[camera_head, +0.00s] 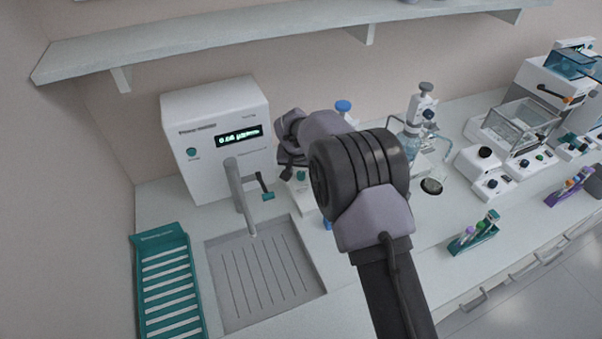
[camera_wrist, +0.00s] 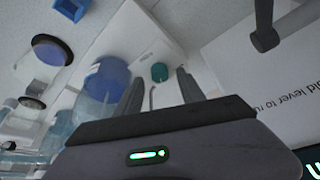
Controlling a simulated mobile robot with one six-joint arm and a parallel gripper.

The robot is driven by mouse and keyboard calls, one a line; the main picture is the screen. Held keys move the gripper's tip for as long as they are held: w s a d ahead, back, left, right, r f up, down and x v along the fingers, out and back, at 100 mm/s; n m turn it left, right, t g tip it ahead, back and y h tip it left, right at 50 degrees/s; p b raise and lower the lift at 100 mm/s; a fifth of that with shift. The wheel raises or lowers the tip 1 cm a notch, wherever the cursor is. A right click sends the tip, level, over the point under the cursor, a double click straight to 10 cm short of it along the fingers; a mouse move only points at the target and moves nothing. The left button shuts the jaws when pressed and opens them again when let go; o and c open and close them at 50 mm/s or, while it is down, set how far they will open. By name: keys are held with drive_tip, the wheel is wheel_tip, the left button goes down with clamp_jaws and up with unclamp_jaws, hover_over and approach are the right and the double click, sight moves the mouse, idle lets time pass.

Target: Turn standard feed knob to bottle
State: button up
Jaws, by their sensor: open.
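A small teal knob (camera_wrist: 159,72) sits on a white panel (camera_wrist: 147,45) in the wrist view. The same teal knob seems to show in the head view (camera_head: 301,176), just below my gripper. My gripper (camera_wrist: 161,88) is open and empty, its two fingers on either side of the knob in the picture; I cannot tell how far above it they are. A blue-topped bottle (camera_wrist: 104,80) stands left of the fingers in the wrist view. In the head view a blue cap (camera_head: 343,106) shows behind my arm, which hides much of the equipment there.
A white water purifier (camera_head: 215,135) with a lit display stands left of my gripper. A grey tap (camera_head: 239,195) rises close by over a sink (camera_head: 263,275). A teal rack (camera_head: 168,285) lies at the left. A bottle dispenser (camera_head: 420,115) stands to the right, and a shelf (camera_head: 240,36) runs above.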

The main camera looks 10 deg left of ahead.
drive_tip(key=shift+x, duration=0.85)
clamp_jaws()
